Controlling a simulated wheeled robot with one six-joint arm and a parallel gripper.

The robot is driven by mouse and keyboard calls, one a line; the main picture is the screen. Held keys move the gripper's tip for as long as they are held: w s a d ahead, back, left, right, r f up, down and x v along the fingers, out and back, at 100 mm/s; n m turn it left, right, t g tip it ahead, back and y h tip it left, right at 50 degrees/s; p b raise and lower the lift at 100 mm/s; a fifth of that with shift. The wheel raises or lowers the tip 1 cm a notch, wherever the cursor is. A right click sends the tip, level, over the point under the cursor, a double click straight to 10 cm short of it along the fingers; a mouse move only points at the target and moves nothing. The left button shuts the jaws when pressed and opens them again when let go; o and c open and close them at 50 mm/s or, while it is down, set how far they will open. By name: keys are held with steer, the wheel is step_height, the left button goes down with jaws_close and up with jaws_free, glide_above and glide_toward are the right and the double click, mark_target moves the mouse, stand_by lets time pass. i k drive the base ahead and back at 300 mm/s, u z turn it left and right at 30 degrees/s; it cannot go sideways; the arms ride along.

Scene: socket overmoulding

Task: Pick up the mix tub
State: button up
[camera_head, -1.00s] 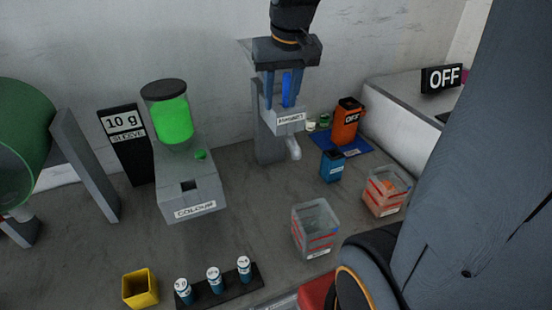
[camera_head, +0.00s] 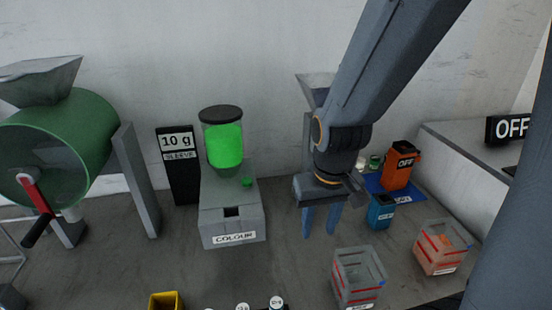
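Two see-through tubs with red bands stand on the bench at the right; their labels are too small to read, so I cannot tell which is the mix tub. The nearer clear tub (camera_head: 340,283) looks empty. The other tub (camera_head: 436,266) holds something orange. My gripper (camera_head: 321,232) points down with its two blue fingers apart and nothing between them. It is up and to the left of the clear tub in the picture, apart from it. My arm hides most of the dispenser (camera_head: 316,84) behind it.
The COLOUR dispenser (camera_head: 232,215) stands left of my gripper. A yellow box (camera_head: 166,301) and several white-topped bottles (camera_head: 277,303) are at the bottom edge. Bench between is clear.

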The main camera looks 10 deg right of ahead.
mark_target(358, 278)
steer(key=z, duration=0.85)
steer(key=k, duration=0.5)
steer(key=u, duration=0.75)
